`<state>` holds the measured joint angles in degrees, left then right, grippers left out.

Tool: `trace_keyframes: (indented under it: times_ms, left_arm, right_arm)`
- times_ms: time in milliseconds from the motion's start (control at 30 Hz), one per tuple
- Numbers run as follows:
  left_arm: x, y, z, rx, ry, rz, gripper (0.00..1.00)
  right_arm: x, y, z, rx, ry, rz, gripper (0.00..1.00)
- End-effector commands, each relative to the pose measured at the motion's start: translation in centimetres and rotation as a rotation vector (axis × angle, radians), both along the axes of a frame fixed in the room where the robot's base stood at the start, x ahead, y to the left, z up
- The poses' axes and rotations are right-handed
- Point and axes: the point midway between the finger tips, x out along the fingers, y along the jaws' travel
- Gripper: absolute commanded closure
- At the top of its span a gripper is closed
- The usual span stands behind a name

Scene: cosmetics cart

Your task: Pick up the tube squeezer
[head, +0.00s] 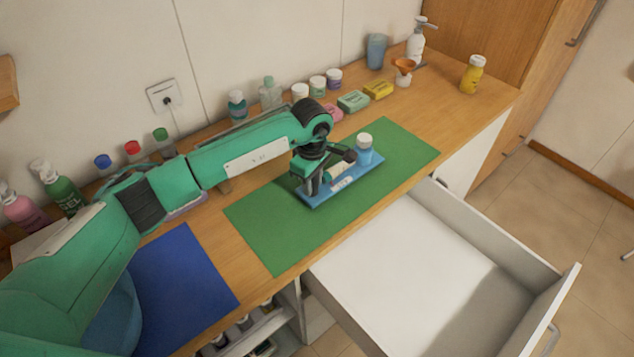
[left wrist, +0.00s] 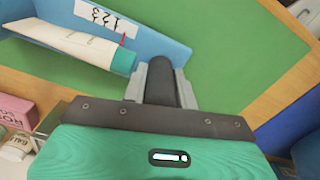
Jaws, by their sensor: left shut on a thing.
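My left gripper (head: 312,187) is low over the left end of a blue tray (head: 316,200). In the left wrist view its grey fingers (left wrist: 160,72) are shut on a dark grey rounded thing (left wrist: 161,88), which I take to be the tube squeezer. The gripper hides most of it in the head view. A white tube (left wrist: 85,45) with a teal cap lies on the tray beside the fingers. A thin red piece (left wrist: 123,39) shows next to its cap. My right gripper is not in view.
The tray rests on a green mat (head: 272,245). A blue jar with a white lid (head: 364,152) stands at its far end. An open white drawer (head: 425,270) juts out in front. Soaps, jars and bottles line the wall. A blue mat (head: 190,275) lies left.

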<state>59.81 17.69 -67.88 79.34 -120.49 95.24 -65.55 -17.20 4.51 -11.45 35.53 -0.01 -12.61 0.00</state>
Motion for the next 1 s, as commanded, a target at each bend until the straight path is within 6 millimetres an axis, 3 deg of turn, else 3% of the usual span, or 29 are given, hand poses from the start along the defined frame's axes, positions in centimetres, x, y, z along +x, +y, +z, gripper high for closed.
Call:
trace_keyframes:
  times_ms: [167,600,800,1000]
  left_arm:
    - [0.1,0.0,2.9,-0.001,-0.006,0.000,1.00]
    - [0.1,0.0,14.9,-0.001,-0.006,0.000,1.00]
    - [0.0,0.0,17.9,-0.001,-0.003,0.001,1.00]
    - [0.0,0.0,18.9,0.000,0.000,0.000,1.00]
  right_arm:
    - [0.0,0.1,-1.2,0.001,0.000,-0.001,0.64]
    - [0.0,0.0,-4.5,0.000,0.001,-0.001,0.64]
    - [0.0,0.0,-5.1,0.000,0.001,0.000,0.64]
    - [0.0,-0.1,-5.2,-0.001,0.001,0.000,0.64]
